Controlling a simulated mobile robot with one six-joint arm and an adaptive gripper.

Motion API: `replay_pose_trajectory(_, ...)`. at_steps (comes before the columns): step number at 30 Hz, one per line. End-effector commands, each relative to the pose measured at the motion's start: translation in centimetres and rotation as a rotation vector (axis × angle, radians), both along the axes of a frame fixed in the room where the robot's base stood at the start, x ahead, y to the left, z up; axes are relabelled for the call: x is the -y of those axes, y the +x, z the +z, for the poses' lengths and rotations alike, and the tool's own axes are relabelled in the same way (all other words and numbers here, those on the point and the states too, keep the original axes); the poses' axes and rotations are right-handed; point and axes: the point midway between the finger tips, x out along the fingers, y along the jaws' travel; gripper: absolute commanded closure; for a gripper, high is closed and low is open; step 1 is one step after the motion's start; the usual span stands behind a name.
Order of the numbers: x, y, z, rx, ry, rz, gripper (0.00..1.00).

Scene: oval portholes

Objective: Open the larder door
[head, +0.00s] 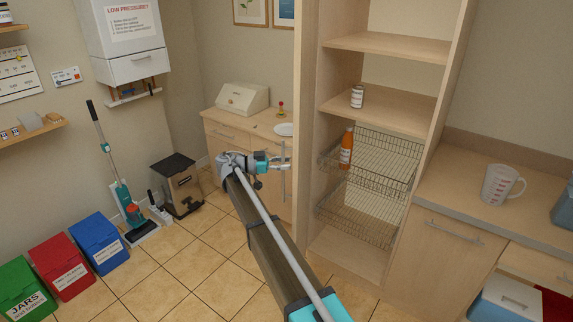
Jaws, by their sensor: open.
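The larder (335,100) is a tall pale wood cabinet right of centre in the head view. Its inside shows shelves and wire baskets. The larder door (305,130) stands open at the left of the cabinet, seen nearly edge-on. A vertical bar handle (283,184) shows on the door's left side. My gripper (279,162) is open beside this handle, at its upper part. I cannot tell whether the fingers touch the bar or surround it.
A can (357,96) stands on a larder shelf and an orange bottle (346,150) in the upper basket (395,160). A counter (500,215) with a measuring jug (501,185) is at right. A black-topped bin (178,187) stands left of my arm.

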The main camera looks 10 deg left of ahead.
Motion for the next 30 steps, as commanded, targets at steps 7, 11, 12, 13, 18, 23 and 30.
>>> replay_pose_trajectory(7, -1.2, -0.2, 0.0, 0.0, 0.0, 0.001, 0.49)
replay_pose_trajectory(11, -2.6, -0.6, 0.0, 0.0, 0.0, 0.002, 0.49)
replay_pose_trajectory(12, -3.1, -0.8, 0.0, 0.0, 0.0, 0.003, 0.49)
replay_pose_trajectory(13, -3.5, -0.9, 0.0, 0.0, 0.0, 0.002, 0.49)
replay_pose_trajectory(18, -5.4, -1.5, 0.0, 0.0, 0.0, 0.002, 0.49)
replay_pose_trajectory(23, -6.7, -1.9, 0.0, 0.0, 0.001, 0.006, 0.49)
replay_pose_trajectory(30, -7.1, -2.1, 0.0, 0.0, 0.001, 0.006, 0.49)
